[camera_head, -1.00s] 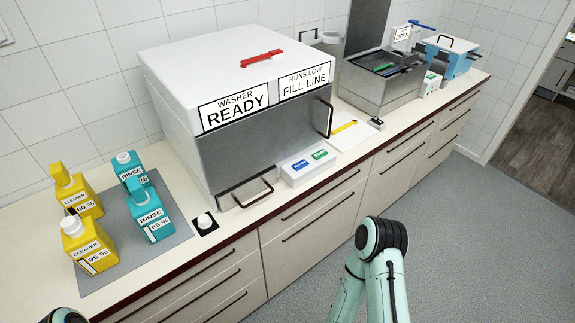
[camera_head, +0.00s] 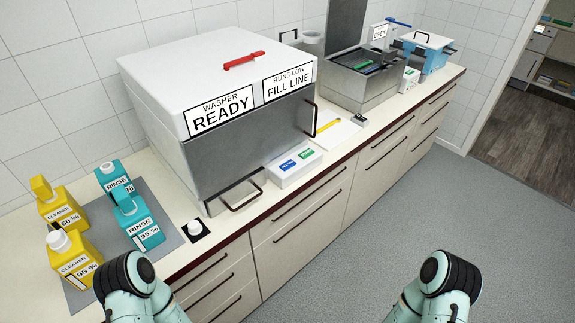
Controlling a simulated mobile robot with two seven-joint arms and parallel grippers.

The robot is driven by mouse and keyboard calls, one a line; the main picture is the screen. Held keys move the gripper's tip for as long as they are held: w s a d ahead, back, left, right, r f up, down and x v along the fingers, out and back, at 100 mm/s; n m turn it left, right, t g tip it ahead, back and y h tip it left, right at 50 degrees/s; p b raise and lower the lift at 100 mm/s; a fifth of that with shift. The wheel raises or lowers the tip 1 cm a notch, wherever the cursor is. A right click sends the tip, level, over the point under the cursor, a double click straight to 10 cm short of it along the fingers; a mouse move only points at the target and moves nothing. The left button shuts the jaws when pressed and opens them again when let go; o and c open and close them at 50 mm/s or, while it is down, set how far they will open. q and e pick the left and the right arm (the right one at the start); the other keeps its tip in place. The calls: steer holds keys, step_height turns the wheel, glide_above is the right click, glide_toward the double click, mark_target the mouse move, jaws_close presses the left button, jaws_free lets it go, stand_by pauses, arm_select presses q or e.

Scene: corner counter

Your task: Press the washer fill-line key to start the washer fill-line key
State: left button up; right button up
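The washer (camera_head: 221,140) is a large white box with a grey front on the counter. It carries a "WASHER READY" label (camera_head: 221,110) and a "RUNS LOW FILL LINE" label (camera_head: 288,83). A white key box (camera_head: 291,178) sits in front of it on the counter, with a blue key (camera_head: 288,166) and a green key (camera_head: 307,154). The key lettering is too small to read. Dark-jointed pale green links of my two arms show at the bottom left and bottom right. Neither gripper is in view, and no arm part touches the key box.
Yellow cleaner bottles (camera_head: 75,259) and teal rinse bottles (camera_head: 140,226) stand on a grey mat at left. A white round button (camera_head: 195,227) sits by the counter edge. The floor (camera_head: 360,260) in front is clear.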

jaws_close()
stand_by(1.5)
